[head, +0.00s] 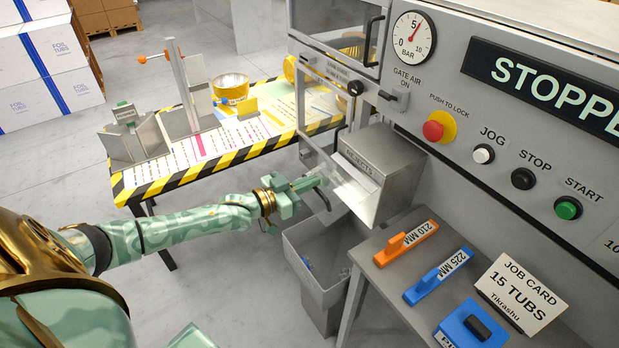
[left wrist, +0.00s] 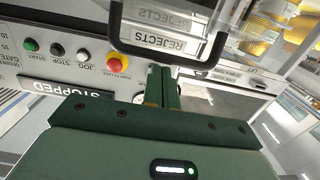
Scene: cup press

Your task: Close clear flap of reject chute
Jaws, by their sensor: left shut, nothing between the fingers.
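The reject chute (head: 385,165) is a grey box labelled REJECTS on the machine's front. Its clear flap (head: 352,192) stands open, sloping outward and down from the chute mouth, with a dark handle (head: 323,197) at its outer side. My left gripper (head: 318,181) is shut and empty beside the handle and the flap's outer edge; I cannot tell whether it touches. In the left wrist view, the shut fingers (left wrist: 162,78) point toward the dark handle (left wrist: 150,57), and the REJECTS label shows beyond it. My right gripper is not in view.
A grey bin (head: 325,265) stands under the chute. A shelf with an orange block (head: 406,243), a blue block (head: 438,275) and a job card (head: 515,293) is at right. A striped table (head: 215,150) with fixtures stands behind my arm.

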